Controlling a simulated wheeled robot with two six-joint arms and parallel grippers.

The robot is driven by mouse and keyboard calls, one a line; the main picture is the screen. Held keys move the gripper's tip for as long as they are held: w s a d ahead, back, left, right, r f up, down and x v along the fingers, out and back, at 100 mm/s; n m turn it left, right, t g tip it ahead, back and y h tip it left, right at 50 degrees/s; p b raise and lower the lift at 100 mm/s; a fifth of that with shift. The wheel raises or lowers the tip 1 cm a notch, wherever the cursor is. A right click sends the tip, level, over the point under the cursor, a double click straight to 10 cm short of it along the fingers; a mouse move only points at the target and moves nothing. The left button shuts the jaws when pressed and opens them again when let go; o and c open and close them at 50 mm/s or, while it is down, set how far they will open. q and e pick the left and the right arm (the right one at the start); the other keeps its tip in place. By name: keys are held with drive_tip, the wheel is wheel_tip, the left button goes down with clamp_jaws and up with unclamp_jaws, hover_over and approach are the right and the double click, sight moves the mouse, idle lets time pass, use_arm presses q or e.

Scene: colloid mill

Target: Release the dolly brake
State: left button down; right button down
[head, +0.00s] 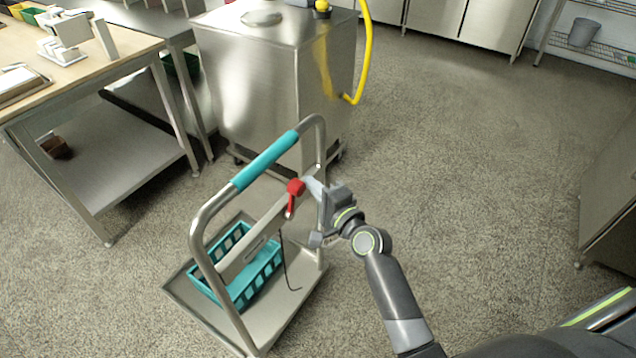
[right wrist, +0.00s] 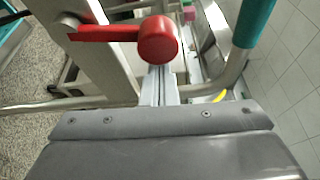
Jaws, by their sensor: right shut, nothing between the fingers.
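The dolly (head: 205,229) has a steel handle frame with a teal grip sleeve (head: 264,160). In the right wrist view the fingers (right wrist: 159,85) lie together just below the hub. My left gripper is out of view.
A teal basket (head: 262,277) stands on the dolly's platform (head: 277,322). A steel cabinet (head: 262,80) with a yellow hose (head: 367,50) stands right behind the dolly. A workbench (head: 110,68) is at the left. The floor to the right is open.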

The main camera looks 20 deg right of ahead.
drive_tip(key=shift+s+a+r+n+b, duration=0.25)
drive_tip(key=shift+s+a+n+b, duration=0.1)
drive_tip(key=shift+s+a+b, duration=0.1)
drive_tip(key=shift+s+a+r+n+b, duration=0.2)
drive_tip(key=shift+s+a+n+b, duration=0.15)
drive_tip(key=shift+a, duration=0.1)
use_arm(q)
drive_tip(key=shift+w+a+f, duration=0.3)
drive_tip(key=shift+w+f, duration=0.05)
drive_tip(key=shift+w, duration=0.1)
use_arm(e)
drive_tip(key=shift+w, duration=0.1)
